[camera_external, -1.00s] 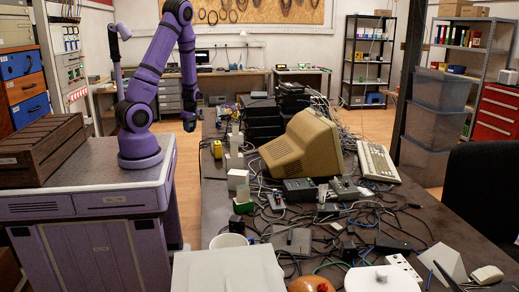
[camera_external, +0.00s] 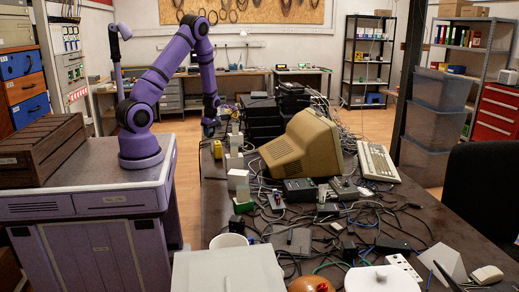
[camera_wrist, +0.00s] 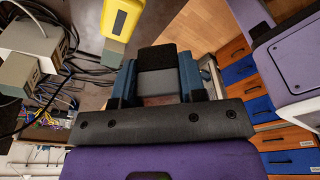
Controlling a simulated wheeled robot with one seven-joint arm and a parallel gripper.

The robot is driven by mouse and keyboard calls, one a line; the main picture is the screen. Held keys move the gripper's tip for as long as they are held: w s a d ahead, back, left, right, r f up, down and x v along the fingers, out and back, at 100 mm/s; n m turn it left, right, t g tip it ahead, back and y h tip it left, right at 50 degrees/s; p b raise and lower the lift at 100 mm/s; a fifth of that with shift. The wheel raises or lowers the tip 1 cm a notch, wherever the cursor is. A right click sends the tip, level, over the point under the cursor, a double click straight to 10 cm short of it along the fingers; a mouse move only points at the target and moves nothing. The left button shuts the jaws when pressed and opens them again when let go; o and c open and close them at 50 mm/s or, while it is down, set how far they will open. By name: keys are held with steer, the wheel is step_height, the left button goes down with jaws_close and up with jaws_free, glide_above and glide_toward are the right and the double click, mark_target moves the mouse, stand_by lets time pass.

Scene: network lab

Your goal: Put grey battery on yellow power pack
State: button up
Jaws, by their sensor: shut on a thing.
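My gripper (camera_external: 209,130) is over the left edge of the long cluttered table in the external view, just above and behind the yellow power pack (camera_external: 218,150). In the wrist view my gripper (camera_wrist: 157,66) is shut on the grey battery (camera_wrist: 156,77), a dark and grey block between its two bluish fingers. The yellow power pack also shows in the wrist view (camera_wrist: 121,18), up and to the left of the battery and apart from it. The battery cannot be made out in the external view.
Pale boxes (camera_external: 238,181) and cables crowd the table near the power pack. Dark stacked devices (camera_external: 264,115) stand to the right of my gripper. A beige monitor (camera_external: 306,145) is farther right. Floor shows between the table and my base.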

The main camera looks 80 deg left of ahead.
mark_target(216, 142)
steer(key=w+a, duration=0.1)
steer(key=w, duration=0.1)
steer(key=w+a, duration=0.1)
steer(key=shift+w+a+f, duration=0.15)
steer(key=shift+w+f, duration=0.05)
steer(key=shift+w, duration=0.2)
steer(key=shift+f, duration=1.75)
steer(key=o, duration=1)
steer(key=shift+f, duration=0.15)
steer(key=shift+c, duration=0.2)
step_height(216, 142, up, 12)
steer(key=w+d, duration=0.1)
steer(key=shift+w, duration=0.15)
steer(key=shift+d, duration=0.1)
